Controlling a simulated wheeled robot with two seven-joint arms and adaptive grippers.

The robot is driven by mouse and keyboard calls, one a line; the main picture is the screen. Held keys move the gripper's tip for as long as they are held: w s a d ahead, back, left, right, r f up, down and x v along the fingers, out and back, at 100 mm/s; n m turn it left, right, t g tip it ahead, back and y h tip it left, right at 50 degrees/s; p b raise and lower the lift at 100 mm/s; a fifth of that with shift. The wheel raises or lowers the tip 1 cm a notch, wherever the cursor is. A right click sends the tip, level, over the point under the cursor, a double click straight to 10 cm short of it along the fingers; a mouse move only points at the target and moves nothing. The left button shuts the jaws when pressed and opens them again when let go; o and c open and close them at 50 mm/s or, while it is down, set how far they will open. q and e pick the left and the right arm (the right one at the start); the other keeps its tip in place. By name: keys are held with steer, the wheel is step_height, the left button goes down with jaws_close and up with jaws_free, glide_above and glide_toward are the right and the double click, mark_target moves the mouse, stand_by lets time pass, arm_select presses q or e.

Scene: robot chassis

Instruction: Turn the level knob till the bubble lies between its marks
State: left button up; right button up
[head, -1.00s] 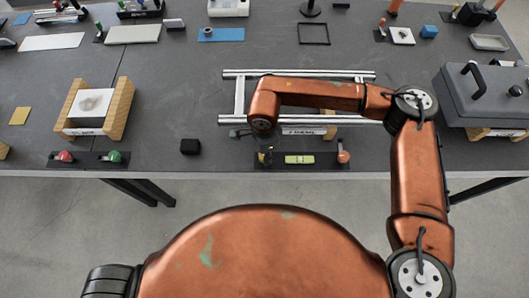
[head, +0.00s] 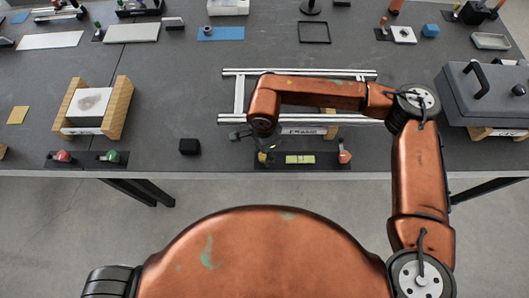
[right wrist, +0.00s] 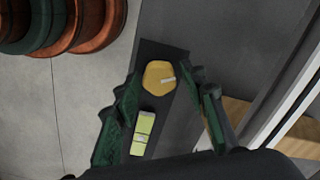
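The level's yellow knob (head: 263,158) sits at the left end of a dark base strip (head: 322,165) near the table's front edge. The yellow-green level vial (head: 300,159) lies on the strip right of it; its bubble is too small to make out. My left gripper is out of view.
An orange-red knob (head: 344,156) stands at the strip's right end. A metal rail frame (head: 230,120) and a labelled block (head: 303,131) lie behind it. A small black cube (head: 189,146) is to the left. A grey case (head: 487,92) stands at the right.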

steer(key=shift+o, duration=0.7)
step_height(320, 180, up, 12)
stand_by(0.6)
